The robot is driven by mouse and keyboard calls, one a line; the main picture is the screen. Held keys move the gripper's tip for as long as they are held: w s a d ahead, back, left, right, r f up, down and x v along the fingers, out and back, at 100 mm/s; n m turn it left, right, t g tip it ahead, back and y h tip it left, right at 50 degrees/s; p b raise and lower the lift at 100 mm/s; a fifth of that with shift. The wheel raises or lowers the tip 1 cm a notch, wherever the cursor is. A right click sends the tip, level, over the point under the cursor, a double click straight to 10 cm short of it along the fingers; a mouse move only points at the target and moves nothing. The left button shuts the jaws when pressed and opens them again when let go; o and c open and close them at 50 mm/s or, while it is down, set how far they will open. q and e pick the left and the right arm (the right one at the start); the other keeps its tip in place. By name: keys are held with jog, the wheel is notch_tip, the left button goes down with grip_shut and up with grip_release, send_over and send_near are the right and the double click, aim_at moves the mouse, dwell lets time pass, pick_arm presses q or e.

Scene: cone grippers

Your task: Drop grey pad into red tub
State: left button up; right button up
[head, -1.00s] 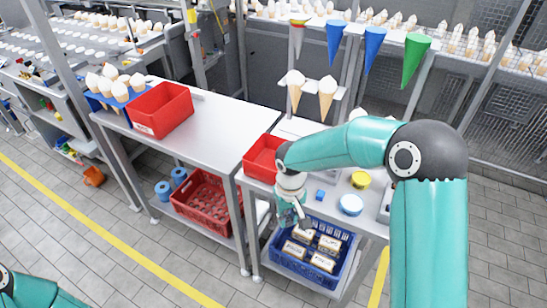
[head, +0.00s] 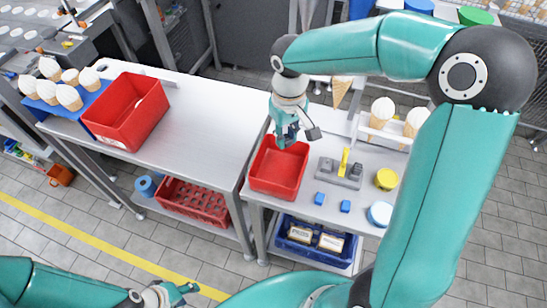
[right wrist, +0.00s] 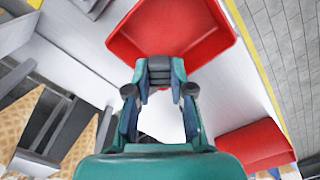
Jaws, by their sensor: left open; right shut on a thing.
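My right gripper (head: 287,139) is at the far edge of a red tub (head: 276,168) on the right-hand table, above it in the head view. In the right wrist view the gripper (right wrist: 159,68) is shut on a dark grey ribbed pad (right wrist: 159,76), held between the fingertips. In that view the red tub (right wrist: 172,28) lies just beyond the fingertips. The pad cannot be made out clearly in the head view. My left gripper (head: 176,293) is open at the bottom edge of the head view, low and away from the tables.
A larger red crate (head: 122,118) stands on the left table near ice-cream cones (head: 69,96). The left table's middle is clear.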

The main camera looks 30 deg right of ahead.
jog(key=shift+s+d+f+b, duration=0.1)
jog(key=shift+f+b, duration=0.15)
jog(key=shift+f, duration=0.1)
jog(key=shift+s+d+f+b, duration=0.1)
jog(key=shift+f+b, duration=0.15)
jog(key=shift+f, duration=0.1)
jog(key=shift+w+f+b, duration=0.1)
jog(key=shift+f+b, duration=1.5)
jog(key=shift+f, duration=0.6)
jog(key=o, duration=0.9)
jog(key=shift+r, duration=0.1)
notch_tip(320, 180, up, 12)
jog(key=shift+f, duration=0.1)
